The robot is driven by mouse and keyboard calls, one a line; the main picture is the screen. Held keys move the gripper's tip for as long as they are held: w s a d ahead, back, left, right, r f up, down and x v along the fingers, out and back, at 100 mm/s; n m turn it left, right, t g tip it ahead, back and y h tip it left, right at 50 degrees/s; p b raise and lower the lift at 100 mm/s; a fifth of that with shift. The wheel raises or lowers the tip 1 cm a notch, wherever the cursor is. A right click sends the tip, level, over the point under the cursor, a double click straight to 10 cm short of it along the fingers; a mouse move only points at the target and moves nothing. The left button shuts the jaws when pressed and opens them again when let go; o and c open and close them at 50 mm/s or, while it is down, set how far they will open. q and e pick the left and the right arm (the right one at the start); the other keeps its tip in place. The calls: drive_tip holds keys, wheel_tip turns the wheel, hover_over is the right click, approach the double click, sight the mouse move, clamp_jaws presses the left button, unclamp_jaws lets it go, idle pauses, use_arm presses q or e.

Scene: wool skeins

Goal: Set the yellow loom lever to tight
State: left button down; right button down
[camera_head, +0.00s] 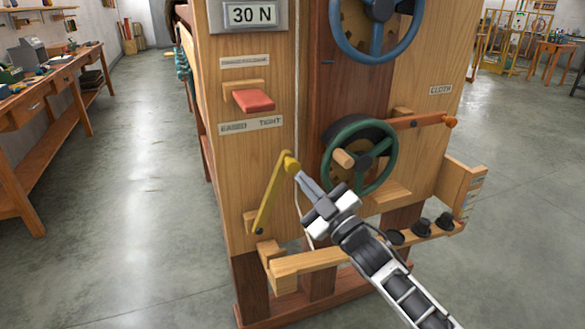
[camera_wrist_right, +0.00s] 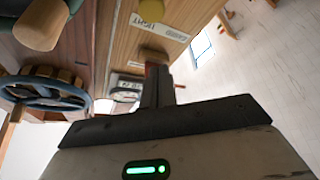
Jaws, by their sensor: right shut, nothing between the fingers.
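The yellow loom lever (camera_head: 269,200) is on the front of the wooden loom, with its pivot low and its knob at the top. It leans right, its knob below the TIGHT end of the label plate (camera_head: 251,125), which reads EASED at left and TIGHT at right. My right gripper (camera_head: 299,176) is shut and empty, its tip close beside the knob on the right. I cannot tell if they touch. My left gripper is not in view.
A green handwheel (camera_head: 392,150) with a wooden handle is right of the lever. A red paddle (camera_head: 253,100) and a 30 N display (camera_head: 251,15) are above it. A wooden ledge (camera_head: 310,262) with black knobs (camera_head: 422,228) juts out below. The floor at left is clear.

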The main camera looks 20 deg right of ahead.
drive_tip(key=shift+v, duration=1.05)
